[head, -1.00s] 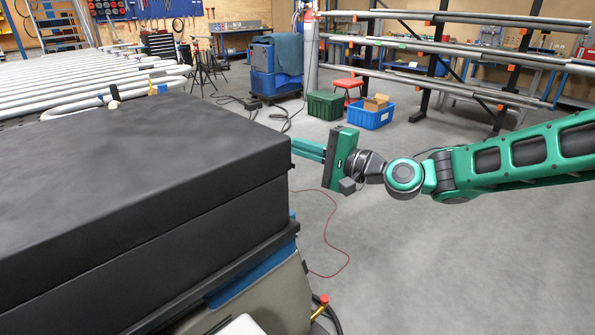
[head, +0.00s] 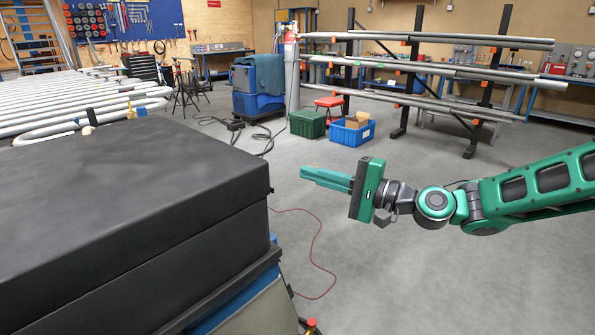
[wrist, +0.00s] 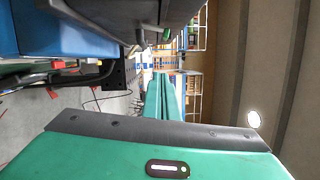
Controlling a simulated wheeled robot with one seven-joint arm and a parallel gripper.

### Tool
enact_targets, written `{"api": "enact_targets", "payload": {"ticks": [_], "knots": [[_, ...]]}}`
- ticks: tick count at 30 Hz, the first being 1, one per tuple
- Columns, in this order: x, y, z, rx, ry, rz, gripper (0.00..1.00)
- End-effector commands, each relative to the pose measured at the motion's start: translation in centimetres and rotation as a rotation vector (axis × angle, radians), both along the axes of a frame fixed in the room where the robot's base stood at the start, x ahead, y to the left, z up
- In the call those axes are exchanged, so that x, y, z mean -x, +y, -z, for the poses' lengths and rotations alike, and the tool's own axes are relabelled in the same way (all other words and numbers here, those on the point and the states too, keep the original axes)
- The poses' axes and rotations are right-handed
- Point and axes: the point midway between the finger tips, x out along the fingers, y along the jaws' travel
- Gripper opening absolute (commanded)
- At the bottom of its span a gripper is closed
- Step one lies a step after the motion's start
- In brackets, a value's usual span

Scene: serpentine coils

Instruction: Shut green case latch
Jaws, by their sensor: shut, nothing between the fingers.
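My gripper (head: 303,174) is shut and empty, its green fingers pointing left toward the big black case (head: 130,190). In the head view a strip of floor shows between the fingertips and the case's right edge. In the wrist view the shut fingers (wrist: 165,97) reach away from me, below a dark body along the top. A small green piece (wrist: 166,35) hangs at that body's lower edge, with a pale metal piece beside it. It may be the green latch; it is too small to tell whether it is open. No latch shows in the head view.
Long grey coiled pipes (head: 60,118) lie behind the case. A green crate (head: 307,123), a blue bin (head: 352,131) and a red stool (head: 333,103) stand on the floor beyond. A pipe rack (head: 430,70) is at the back. A red cable (head: 318,245) crosses otherwise clear floor.

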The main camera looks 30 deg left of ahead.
Motion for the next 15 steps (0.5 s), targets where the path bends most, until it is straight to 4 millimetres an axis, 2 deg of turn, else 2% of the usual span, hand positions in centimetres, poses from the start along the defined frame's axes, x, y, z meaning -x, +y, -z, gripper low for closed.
{"api": "enact_targets", "payload": {"ticks": [1, 6, 15], "knots": [[-0.1, -0.7, 0.1, 0.002, 0.000, 0.004, 0.00], [0.0, -1.8, 0.1, 0.001, 0.000, 0.002, 0.00], [0.0, -2.0, 0.1, 0.001, -0.001, 0.002, 0.00]]}}
